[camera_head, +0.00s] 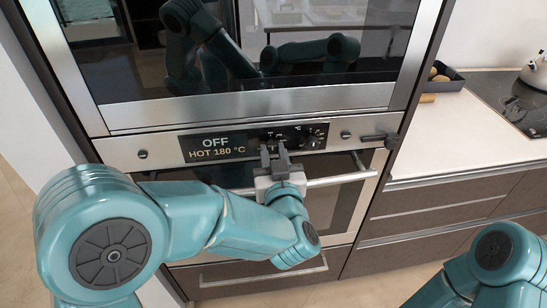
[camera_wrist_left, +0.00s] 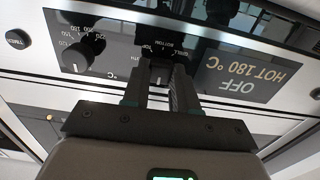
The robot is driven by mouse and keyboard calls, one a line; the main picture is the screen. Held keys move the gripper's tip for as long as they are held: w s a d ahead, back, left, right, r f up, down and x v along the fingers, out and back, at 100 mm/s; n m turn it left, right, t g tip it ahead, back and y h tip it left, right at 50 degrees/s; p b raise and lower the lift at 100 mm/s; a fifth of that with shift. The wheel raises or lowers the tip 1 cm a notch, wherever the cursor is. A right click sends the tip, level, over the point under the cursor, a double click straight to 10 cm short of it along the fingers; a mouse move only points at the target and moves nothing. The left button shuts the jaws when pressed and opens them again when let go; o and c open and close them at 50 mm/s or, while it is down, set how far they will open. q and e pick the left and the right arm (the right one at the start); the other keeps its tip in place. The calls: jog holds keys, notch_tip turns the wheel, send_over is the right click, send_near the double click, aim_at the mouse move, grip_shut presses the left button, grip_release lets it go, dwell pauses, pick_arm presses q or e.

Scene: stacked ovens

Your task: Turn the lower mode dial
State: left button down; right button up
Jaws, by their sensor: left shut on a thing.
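The lower oven's control panel (camera_head: 165,147) has a display (camera_head: 214,147) reading OFF and HOT 180 °C. My left gripper (camera_head: 274,148) reaches up to the panel just right of the display. In the left wrist view, its two fingers (camera_wrist_left: 160,72) are shut on the mode dial, which is mostly hidden between them. Markings such as BOTTOM show beside the fingertips. The temperature dial (camera_head: 313,141) is to the right, apart from the fingers; it also shows in the left wrist view (camera_wrist_left: 75,57), where the panel appears upside down. My right gripper is not in view.
The lower oven's door handle (camera_head: 340,180) runs below the panel, behind my left gripper. The upper oven's glass door (camera_head: 330,60) is above. A small knob (camera_head: 345,135) and a dark lever-like piece (camera_head: 380,138) are at the panel's right. A counter (camera_head: 470,135) stands further right.

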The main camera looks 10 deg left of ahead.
pick_arm(q)
jog(key=shift+f, duration=0.1)
jog(key=c, duration=0.9)
grip_release()
jog(key=shift+s, duration=0.1)
